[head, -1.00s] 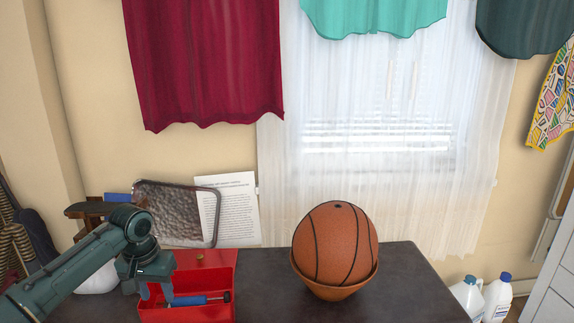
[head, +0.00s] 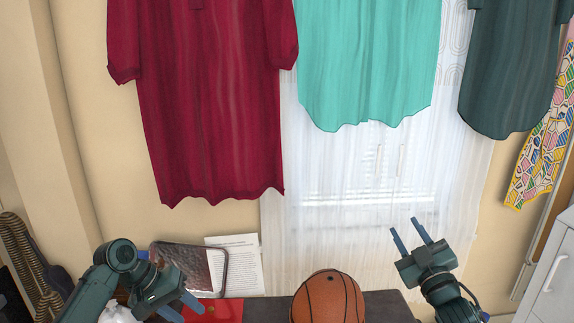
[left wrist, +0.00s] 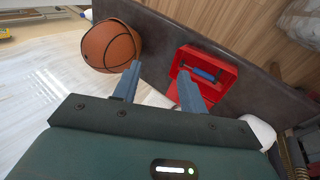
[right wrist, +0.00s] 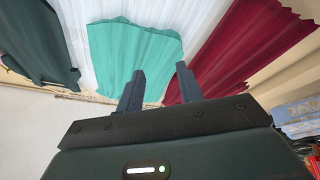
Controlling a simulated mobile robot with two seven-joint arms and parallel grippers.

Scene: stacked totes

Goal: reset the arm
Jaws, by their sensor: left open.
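My right gripper (head: 411,238) is raised at the right of the head view, pointing up in front of the curtain. Its two fingers stand apart with nothing between them, as the right wrist view (right wrist: 158,82) also shows. My left gripper (head: 182,305) is at the lower left of the head view, above the table and near the red toolbox (head: 222,312). In the left wrist view its fingers (left wrist: 160,80) are apart and empty, with the toolbox (left wrist: 183,66) beyond them. A blue-handled tool (left wrist: 204,74) lies in the toolbox.
A basketball (head: 328,298) sits on the dark table (head: 388,304). A dark-framed panel (head: 190,268) and a printed sheet (head: 236,262) lean at the wall. A red garment (head: 215,110), a teal one (head: 368,65) and a dark one (head: 510,75) hang above. A white cabinet (head: 552,270) stands right.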

